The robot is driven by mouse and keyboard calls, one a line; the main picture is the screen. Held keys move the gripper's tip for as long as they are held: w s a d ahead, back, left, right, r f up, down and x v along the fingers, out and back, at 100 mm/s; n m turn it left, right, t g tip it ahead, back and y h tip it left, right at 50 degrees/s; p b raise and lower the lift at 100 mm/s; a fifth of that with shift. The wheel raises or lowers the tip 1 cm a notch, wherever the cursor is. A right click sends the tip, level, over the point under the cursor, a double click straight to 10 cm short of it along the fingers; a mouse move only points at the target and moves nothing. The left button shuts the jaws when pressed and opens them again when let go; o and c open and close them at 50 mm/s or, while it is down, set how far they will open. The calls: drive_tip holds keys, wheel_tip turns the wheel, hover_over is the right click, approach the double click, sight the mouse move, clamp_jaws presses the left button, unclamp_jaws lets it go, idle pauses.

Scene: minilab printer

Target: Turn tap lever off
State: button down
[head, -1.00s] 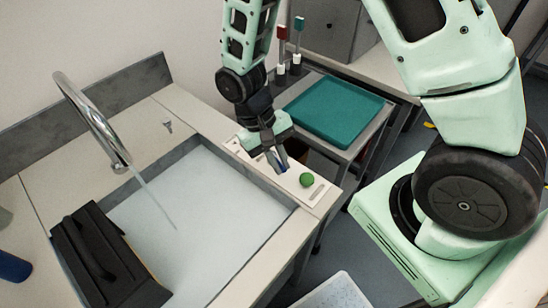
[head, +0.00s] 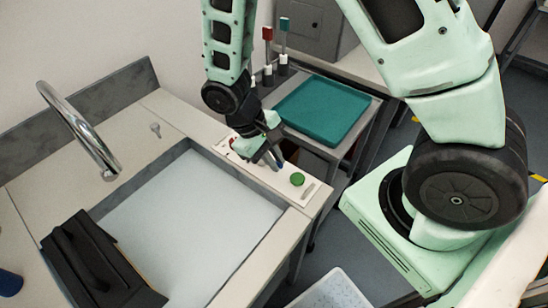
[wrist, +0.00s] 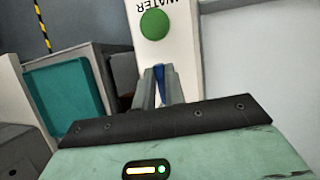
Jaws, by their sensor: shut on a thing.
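The tap lever (wrist: 163,82) is a narrow blue piece standing on a white panel (wrist: 181,42) marked "WATER". It also shows as a small blue patch in the head view (head: 280,158). My gripper (wrist: 160,88) is shut on the lever, with a finger on either side; it also shows at the panel in the head view (head: 271,160). The lever's base is hidden. A round green button (head: 297,179) sits on the same panel, beyond the fingers in the wrist view. The curved metal tap (head: 78,128) hangs over the sink (head: 190,230), and no water stream shows from it.
A black box-like object (head: 95,265) lies across the sink's left side. A teal tray (head: 318,112) rests on a cart behind the panel. Red- and blue-topped items (head: 267,50) stand behind my gripper. A pale bin (head: 335,292) is on the floor in front.

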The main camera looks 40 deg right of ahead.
drive_tip(key=shift+w, duration=0.15)
drive_tip(key=c, duration=1.5)
unclamp_jaws()
drive_tip(key=shift+r, duration=0.15)
drive_tip(key=b+v, duration=0.1)
drive_tip(key=v, duration=1.6)
drive_tip(key=shift+r, duration=0.1)
